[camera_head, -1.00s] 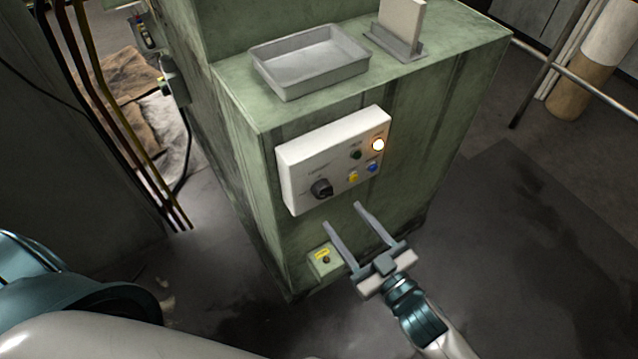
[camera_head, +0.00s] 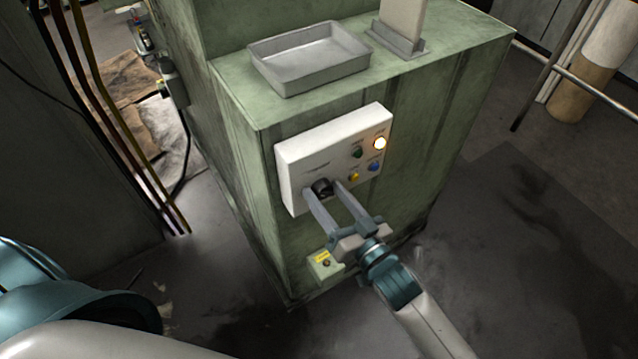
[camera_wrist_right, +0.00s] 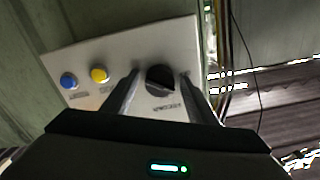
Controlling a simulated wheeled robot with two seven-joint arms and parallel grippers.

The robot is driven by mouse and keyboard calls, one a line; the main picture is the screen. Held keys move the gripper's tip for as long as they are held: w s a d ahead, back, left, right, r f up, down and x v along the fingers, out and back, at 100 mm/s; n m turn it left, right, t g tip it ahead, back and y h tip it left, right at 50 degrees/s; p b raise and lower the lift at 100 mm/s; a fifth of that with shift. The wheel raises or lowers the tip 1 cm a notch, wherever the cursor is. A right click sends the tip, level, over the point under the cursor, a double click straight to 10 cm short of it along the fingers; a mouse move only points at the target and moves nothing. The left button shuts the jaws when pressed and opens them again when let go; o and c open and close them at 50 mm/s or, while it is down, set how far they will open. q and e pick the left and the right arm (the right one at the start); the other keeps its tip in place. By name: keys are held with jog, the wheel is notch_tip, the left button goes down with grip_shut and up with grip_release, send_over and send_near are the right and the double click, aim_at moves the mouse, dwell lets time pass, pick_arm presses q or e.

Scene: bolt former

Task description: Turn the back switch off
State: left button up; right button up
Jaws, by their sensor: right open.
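A black rotary switch (camera_head: 322,186) sits at the lower left of the white control panel (camera_head: 296,162) on the green machine's front. My right gripper (camera_head: 323,192) is open, with one finger on each side of the switch. In the right wrist view the black switch (camera_wrist_right: 160,79) shows between the two fingertips (camera_wrist_right: 160,75), with a visible gap on either side. Whether either finger touches it, I cannot tell. The lettering beside it is too small to read. My left gripper is not in view.
The panel also carries a lit orange-white lamp (camera_head: 379,143), a green button (camera_head: 357,152), a blue button (camera_head: 374,166) and a yellow button (camera_head: 353,176). A grey tray (camera_head: 310,62) stands on the machine top.

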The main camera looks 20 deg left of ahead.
jog(key=shift+m, duration=0.9)
jog(key=c, duration=1.3)
jog(key=n+p, duration=0.1)
jog(key=n, duration=0.1)
jog(key=shift+r+n, duration=0.1)
jog(key=shift+n, duration=0.2)
jog(key=shift+c, duration=0.2)
jog(key=shift+n, duration=0.6)
